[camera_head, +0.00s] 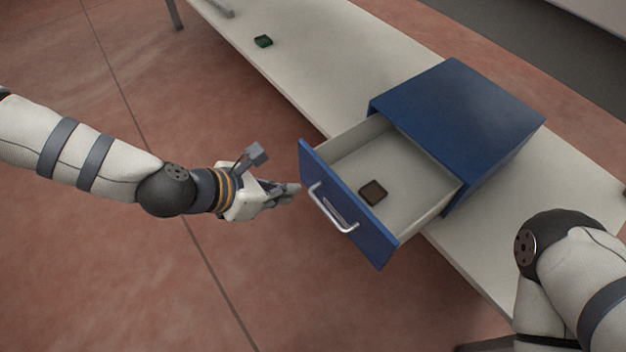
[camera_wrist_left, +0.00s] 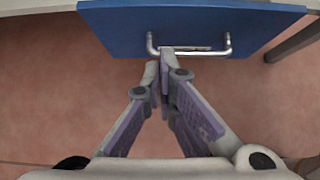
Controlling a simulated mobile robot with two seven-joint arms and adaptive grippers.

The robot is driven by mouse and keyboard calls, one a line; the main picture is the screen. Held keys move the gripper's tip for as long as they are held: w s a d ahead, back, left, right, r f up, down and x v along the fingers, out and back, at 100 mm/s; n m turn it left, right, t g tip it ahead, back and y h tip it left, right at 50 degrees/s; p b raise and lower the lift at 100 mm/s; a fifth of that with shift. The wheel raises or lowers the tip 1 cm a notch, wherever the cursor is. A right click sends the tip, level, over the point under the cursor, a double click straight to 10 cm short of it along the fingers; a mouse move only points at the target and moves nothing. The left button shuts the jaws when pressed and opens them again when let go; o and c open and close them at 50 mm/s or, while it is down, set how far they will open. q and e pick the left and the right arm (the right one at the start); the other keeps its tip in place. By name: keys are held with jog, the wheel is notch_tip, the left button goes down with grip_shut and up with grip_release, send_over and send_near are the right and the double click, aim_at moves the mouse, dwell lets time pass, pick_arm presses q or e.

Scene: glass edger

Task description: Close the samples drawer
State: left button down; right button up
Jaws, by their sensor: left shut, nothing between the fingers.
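The samples drawer (camera_head: 345,210) is pulled well out of the blue cabinet (camera_head: 460,110). Its blue front carries a silver bar handle (camera_head: 333,209) and faces my left arm. A small dark brown square piece (camera_head: 373,192) lies on the drawer floor. My left gripper (camera_head: 296,190) is shut and empty, just in front of the left part of the drawer front. In the left wrist view the closed fingertips (camera_wrist_left: 164,60) point at the handle (camera_wrist_left: 190,50); I cannot tell whether they touch it. My right gripper is out of view; only part of my right arm shows.
The cabinet stands on a long pale bench (camera_head: 310,60). A small dark green piece (camera_head: 263,41) lies on the bench at the upper left, with a grey object (camera_head: 220,7) beyond it. The red floor before the drawer is clear.

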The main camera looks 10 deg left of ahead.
aim_at(326, 182)
pick_arm(q)
jog(key=shift+w+d+f+b, duration=0.25)
jog(key=shift+w+d+f, duration=0.1)
jog(key=shift+w+d, duration=0.4)
jog(key=shift+w+d+f+b, duration=0.2)
jog(key=shift+w+d+f, duration=0.15)
jog(key=shift+w+d, duration=0.35)
jog(key=shift+w+d+f+b, duration=0.25)
jog(key=shift+w+d+f, duration=0.1)
jog(key=shift+w+d, duration=0.4)
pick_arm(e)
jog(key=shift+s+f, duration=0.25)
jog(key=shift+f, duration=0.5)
